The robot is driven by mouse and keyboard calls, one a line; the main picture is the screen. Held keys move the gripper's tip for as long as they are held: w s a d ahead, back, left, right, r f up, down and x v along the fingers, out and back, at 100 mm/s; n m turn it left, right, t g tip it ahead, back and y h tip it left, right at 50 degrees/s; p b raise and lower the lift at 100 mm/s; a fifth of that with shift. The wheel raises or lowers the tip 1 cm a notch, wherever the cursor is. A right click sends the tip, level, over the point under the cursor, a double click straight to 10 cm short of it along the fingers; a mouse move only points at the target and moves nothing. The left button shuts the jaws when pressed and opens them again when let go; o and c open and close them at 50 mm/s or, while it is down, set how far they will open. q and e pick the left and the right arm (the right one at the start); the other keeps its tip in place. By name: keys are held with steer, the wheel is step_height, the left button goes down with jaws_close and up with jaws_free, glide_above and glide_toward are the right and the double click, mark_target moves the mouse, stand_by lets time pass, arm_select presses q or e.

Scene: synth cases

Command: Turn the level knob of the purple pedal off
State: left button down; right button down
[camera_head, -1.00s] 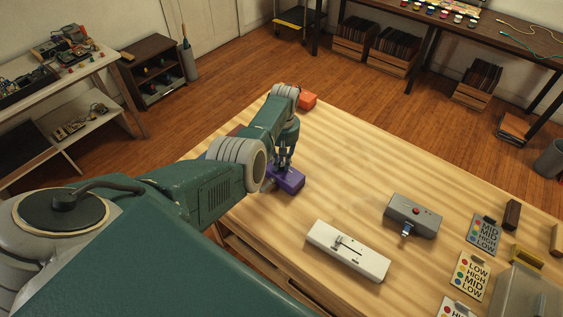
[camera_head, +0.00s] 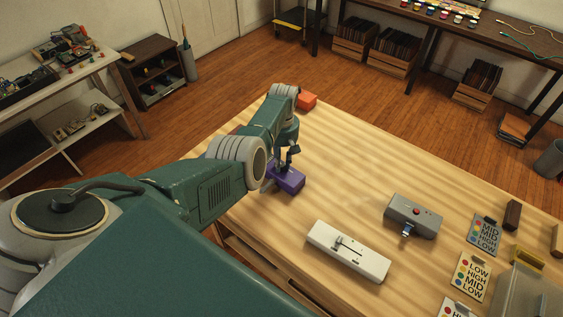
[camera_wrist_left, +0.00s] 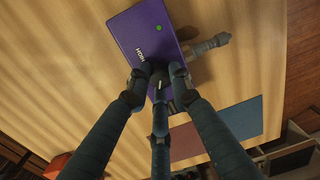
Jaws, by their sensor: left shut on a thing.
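The purple pedal (camera_head: 292,181) lies on the wooden table below my left gripper (camera_head: 286,157) in the head view. In the left wrist view, the pedal (camera_wrist_left: 137,34) shows its purple top with a green dot and a short white label. My left gripper (camera_wrist_left: 156,78) has its fingers closed together at the pedal's near end, shut on the level knob. The fingers hide nearly all of the knob, so its setting cannot be read. My right gripper is not in view.
Label cards (camera_head: 470,275) lie further right. An orange object (camera_head: 307,100) is at the far table edge. The table's middle is clear.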

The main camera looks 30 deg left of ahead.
mark_target(282, 163)
arm_select(q)
steer(key=c, duration=1.5)
jaws_free()
steer(key=shift+c, duration=0.2)
step_height(282, 163, up, 12)
steer(key=shift+w, duration=0.2)
